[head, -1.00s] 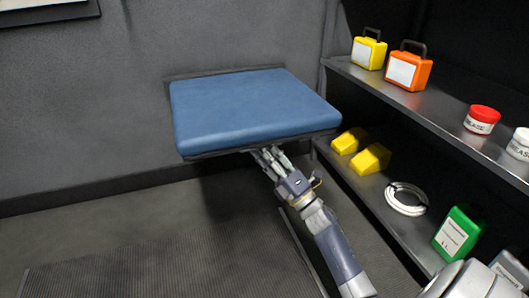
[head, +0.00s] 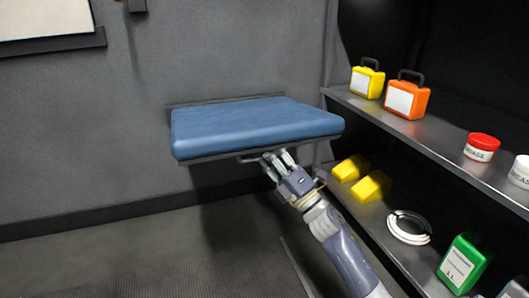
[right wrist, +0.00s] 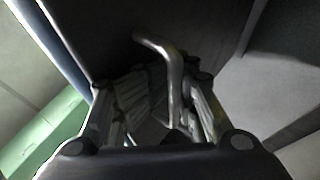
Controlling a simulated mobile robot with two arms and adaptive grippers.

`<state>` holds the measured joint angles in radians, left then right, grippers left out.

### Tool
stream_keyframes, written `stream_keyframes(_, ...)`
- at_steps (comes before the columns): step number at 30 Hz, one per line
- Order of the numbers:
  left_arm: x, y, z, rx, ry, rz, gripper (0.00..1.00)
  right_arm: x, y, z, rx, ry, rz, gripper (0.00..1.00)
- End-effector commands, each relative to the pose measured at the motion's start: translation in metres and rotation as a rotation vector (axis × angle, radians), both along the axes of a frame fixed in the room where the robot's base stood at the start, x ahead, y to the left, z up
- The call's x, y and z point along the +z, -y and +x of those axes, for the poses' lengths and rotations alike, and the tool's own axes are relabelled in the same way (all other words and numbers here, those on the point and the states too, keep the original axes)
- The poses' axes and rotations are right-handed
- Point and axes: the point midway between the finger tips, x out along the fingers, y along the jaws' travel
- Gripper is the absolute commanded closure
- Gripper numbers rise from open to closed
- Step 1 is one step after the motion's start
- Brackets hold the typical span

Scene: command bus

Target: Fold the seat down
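The seat (head: 255,124) is a blue cushion on a dark base, joined to the grey wall along its back edge. It sticks out from the wall near level, its front seemingly tipped up a little. A bent metal handle (head: 250,158) shows under its front edge. My right gripper (head: 279,164) is below the front edge at this handle. In the right wrist view the handle (right wrist: 173,75) runs between the fingers of my right gripper (right wrist: 170,80), which look apart with gaps beside the bar. Contact is hard to tell. My left gripper is out of view.
Shelves (head: 440,136) stand right of the seat, close to my right arm. They hold a yellow case (head: 367,82), an orange case (head: 406,98), tubs, yellow wedges (head: 372,187), a white ring (head: 409,227) and a green container (head: 463,262). Floor left of my arm is clear.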

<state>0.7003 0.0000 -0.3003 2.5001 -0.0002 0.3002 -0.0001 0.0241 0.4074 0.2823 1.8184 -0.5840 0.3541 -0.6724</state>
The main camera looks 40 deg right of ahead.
Motion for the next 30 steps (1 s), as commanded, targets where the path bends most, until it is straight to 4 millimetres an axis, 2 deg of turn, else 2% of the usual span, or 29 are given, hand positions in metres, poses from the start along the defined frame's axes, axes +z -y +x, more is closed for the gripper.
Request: stream_keyframes(30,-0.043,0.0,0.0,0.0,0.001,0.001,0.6,-0.06,0.02,-0.032,0.001,0.007,0.0,0.71)
